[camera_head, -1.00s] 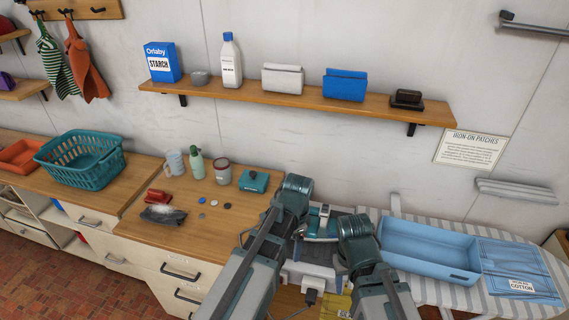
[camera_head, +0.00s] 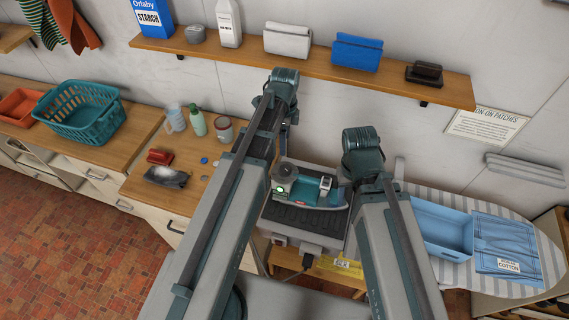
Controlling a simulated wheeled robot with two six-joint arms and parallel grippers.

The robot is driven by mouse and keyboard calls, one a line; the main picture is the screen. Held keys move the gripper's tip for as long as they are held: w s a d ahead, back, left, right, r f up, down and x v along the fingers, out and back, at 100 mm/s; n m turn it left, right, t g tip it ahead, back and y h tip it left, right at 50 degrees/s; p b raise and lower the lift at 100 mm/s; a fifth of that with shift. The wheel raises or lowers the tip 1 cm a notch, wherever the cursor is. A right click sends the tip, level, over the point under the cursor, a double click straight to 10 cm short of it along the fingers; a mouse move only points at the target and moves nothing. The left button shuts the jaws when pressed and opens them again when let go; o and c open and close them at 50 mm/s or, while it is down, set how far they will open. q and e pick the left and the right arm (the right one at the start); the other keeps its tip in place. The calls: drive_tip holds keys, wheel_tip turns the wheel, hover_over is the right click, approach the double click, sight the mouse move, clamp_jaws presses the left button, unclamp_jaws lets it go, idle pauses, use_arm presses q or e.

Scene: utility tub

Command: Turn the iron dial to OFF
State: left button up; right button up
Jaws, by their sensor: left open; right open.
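The teal iron (camera_head: 328,198) lies on the dark ribbed rest (camera_head: 300,218) of a pale base, between my two arms. A round grey dial-like part (camera_head: 284,172) shows at its left end, with a small pale disc and a green spot just below. I cannot read any mark or the setting there. My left arm passes just left of this part and my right arm covers the right side of the base. The grippers of both arms are hidden behind the arm links, and no fingertips show at the iron.
The striped ironing board (camera_head: 535,240) with a blue tray (camera_head: 445,232) and folded blue cloth (camera_head: 505,243) is at right. A wall shelf (camera_head: 300,68) with several goods runs behind.

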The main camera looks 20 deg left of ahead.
sight(284, 168)
use_arm(q)
drive_tip(key=f+b, duration=0.8)
drive_tip(key=f, duration=0.1)
drive_tip(key=f+b, duration=0.4)
drive_tip(key=b, duration=0.1)
drive_tip(key=shift+s+f, duration=0.3)
clamp_jaws()
